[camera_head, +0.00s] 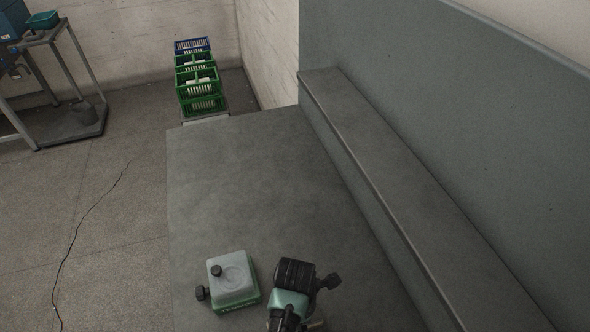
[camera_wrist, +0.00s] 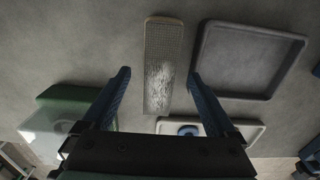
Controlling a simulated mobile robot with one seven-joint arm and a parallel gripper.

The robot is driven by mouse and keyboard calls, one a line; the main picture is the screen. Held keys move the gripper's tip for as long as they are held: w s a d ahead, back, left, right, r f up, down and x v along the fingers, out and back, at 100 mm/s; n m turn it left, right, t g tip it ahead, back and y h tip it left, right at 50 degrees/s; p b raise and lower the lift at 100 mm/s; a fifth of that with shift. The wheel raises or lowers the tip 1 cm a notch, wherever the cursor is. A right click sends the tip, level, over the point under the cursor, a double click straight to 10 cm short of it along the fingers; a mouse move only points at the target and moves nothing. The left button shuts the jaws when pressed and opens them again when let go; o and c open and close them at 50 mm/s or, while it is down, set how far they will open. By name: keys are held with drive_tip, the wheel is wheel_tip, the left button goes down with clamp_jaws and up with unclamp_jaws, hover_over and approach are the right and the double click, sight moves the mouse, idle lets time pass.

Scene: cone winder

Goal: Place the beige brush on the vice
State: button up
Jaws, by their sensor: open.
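The beige brush (camera_wrist: 163,65) lies flat on a grey surface in the wrist view, long and narrow with a pale speckled bristle face. My gripper (camera_wrist: 158,76) is open, with its two dark blue fingers apart on either side of the brush's lower part in the picture. Nothing is held, and I cannot tell the height above the brush. The brush does not show in the head view.
A grey tray (camera_wrist: 206,72) lies right of the brush. A pale plate with a blue centre (camera_wrist: 221,128) lies below. A green and white object (camera_wrist: 50,118) is at left. A green-based box with knobs (camera_head: 235,283) stands on the grey table (camera_head: 250,170), whose far part is clear.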

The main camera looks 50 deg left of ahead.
clamp_jaws()
idle(0.5)
